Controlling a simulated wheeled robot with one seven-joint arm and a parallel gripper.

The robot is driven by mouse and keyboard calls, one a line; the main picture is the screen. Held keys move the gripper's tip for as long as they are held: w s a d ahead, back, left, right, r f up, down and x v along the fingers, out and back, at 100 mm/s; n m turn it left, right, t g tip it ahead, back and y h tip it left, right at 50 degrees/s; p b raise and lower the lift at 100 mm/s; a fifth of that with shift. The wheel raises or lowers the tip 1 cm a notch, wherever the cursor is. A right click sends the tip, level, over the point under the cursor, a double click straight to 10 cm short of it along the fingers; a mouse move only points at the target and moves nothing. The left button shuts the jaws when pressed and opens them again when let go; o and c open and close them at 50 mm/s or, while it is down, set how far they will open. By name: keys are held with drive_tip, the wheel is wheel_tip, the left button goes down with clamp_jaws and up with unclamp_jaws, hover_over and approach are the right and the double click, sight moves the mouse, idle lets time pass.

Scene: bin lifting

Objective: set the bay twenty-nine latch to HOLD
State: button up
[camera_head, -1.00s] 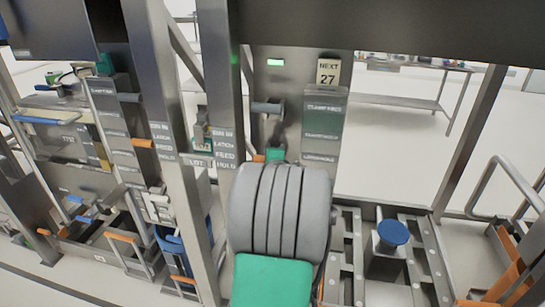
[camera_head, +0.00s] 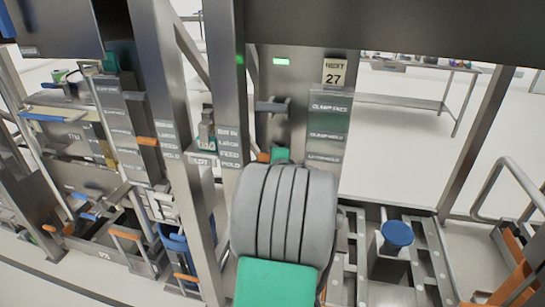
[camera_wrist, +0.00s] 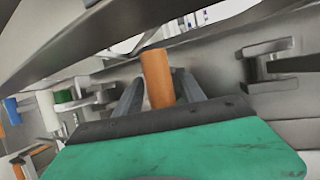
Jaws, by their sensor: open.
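My gripper (camera_wrist: 158,92) is open, with its two dark fingers on either side of an orange handle (camera_wrist: 157,77). Whether the fingers touch the handle I cannot tell. In the head view the orange handle (camera_head: 263,157) shows small beside a green part of my gripper, low on the steel panel; my grey arm hides most of the gripper. The panel carries a plate (camera_head: 329,125) with small labels that seem to read CLAMP FREE, CLAMP HOLD and a lower HOLD line. No number twenty-nine is legible.
A dark lever (camera_head: 271,106) sticks out above the orange handle; it also shows in the wrist view (camera_wrist: 270,65). Steel posts (camera_head: 226,120) stand close on the left. A blue round knob (camera_head: 397,233) stands on rails at right.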

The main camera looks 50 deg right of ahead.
drive_tip(key=b+v, duration=0.1)
drive_tip(key=v, duration=0.6)
drive_tip(key=shift+s, duration=0.1)
idle(0.4)
